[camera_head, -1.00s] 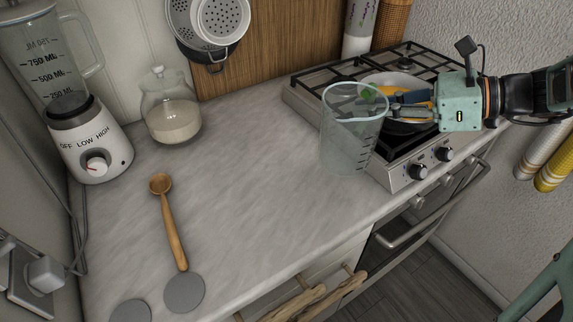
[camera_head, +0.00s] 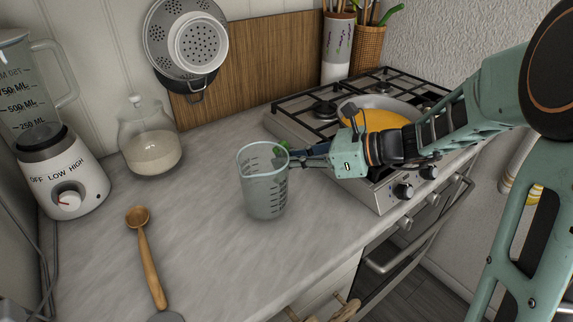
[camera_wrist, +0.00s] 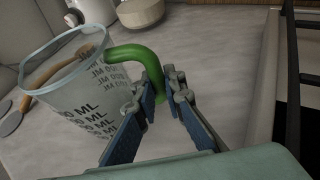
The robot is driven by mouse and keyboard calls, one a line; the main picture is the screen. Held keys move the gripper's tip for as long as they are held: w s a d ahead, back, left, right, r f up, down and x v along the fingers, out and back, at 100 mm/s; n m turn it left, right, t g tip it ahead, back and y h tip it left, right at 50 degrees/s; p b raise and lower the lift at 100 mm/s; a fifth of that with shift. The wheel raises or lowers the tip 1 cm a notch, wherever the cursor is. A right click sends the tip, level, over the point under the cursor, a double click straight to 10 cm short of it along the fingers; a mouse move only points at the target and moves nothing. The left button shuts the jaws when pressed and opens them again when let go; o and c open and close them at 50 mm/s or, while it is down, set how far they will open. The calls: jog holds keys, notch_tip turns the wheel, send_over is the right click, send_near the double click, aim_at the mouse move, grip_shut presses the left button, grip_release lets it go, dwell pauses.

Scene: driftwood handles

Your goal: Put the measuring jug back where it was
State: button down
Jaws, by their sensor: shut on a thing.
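The clear measuring jug (camera_head: 265,190) with a green handle stands upright on, or just above, the marble counter, left of the stove; I cannot tell whether its base touches. My gripper (camera_head: 296,153) reaches in from the right at the jug's handle side. In the wrist view the jug (camera_wrist: 85,110) is at the left, and its green handle (camera_wrist: 138,56) runs between the two fingers of my gripper (camera_wrist: 160,100), which are shut on it. The jug looks empty.
A wooden spoon (camera_head: 148,255), a glass jar (camera_head: 150,150) and a blender (camera_head: 62,175) stand or lie to the left. The stove (camera_head: 379,191) with a pan (camera_head: 385,118) of yellow food is at the right. Bare counter (camera_head: 205,225) lies between spoon and jug.

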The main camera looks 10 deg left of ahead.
jog(key=shift+f, duration=0.45)
jog(key=shift+f, duration=0.2)
jog(key=c, duration=2)
grip_release()
jog(key=shift+r, duration=0.1)
jog(key=shift+d+r, duration=0.2)
jog(key=p+v, duration=0.1)
jog(key=v, duration=1)
jog(key=shift+s+d+p, duration=0.1)
jog(key=shift+d+p, duration=0.2)
jog(key=shift+d, duration=0.05)
